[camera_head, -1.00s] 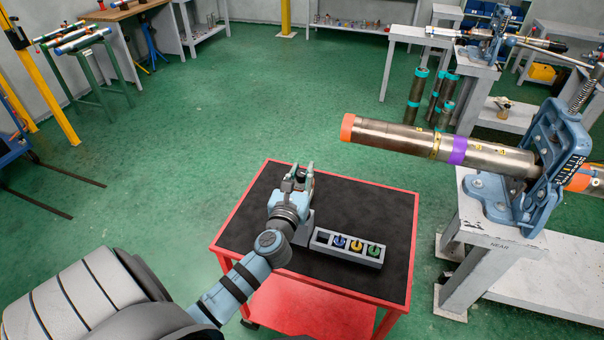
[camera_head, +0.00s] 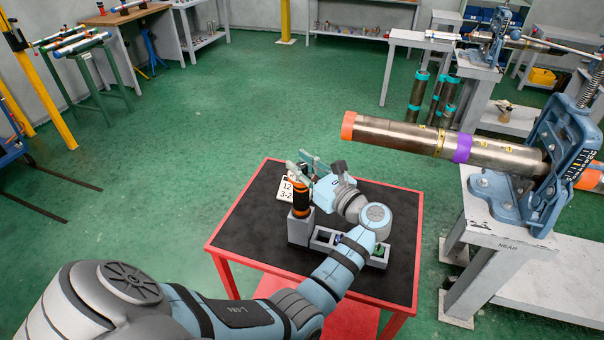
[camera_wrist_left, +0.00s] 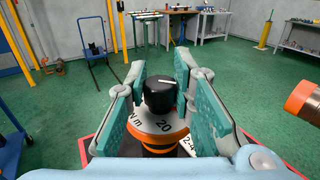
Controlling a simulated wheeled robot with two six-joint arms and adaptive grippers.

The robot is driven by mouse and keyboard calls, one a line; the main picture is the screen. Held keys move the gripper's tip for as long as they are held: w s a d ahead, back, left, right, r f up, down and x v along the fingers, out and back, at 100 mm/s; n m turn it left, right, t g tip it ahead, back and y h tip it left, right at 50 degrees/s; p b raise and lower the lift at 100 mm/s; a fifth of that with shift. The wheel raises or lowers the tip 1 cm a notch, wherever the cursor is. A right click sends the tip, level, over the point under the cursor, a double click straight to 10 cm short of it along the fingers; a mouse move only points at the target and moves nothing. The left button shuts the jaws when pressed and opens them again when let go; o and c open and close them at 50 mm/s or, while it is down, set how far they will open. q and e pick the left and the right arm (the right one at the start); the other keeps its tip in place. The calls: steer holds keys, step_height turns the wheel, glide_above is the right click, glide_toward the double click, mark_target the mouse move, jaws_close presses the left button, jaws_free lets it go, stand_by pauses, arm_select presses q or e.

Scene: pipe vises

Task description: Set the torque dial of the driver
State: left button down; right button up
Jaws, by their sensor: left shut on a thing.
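The driver (camera_head: 300,200), with an orange and black body, stands upright in a grey holder (camera_head: 300,230) on the red cart. In the left wrist view its dial is a black knob (camera_wrist_left: 160,94) with a white pointer line, above a pale scale (camera_wrist_left: 160,124) reading "20" and "N m". My left gripper (camera_head: 307,165) reaches in from the right at the driver's top. In the left wrist view its teal finger pads stand on either side of the knob, shut on it. A white card (camera_head: 285,188) with dark figures is partly hidden behind the driver. My right gripper is not in view.
A grey tray (camera_head: 375,260) with coloured pieces lies under my left forearm, partly hidden. The cart's black top (camera_head: 392,285) is otherwise mostly bare. To the right, a long pipe (camera_head: 440,144) in a blue vise (camera_head: 550,165) juts out above the cart's far right side.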

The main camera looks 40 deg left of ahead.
arm_select(q)
steer(key=g+b, duration=0.1)
steer(key=n+g+b, duration=0.1)
steer(key=shift+f+n+g, duration=0.3)
steer(key=shift+f, duration=0.05)
steer(key=shift+r+g+b, duration=0.1)
steer(key=shift+g+b, duration=0.2)
steer(key=shift+r+n, duration=0.1)
steer(key=shift+n, duration=0.2)
steer(key=shift+s+d+r, duration=0.1)
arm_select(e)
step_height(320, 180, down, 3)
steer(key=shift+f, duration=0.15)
arm_select(q)
steer(key=c, duration=1.4)
jaws_free()
steer(key=shift+o, duration=0.2)
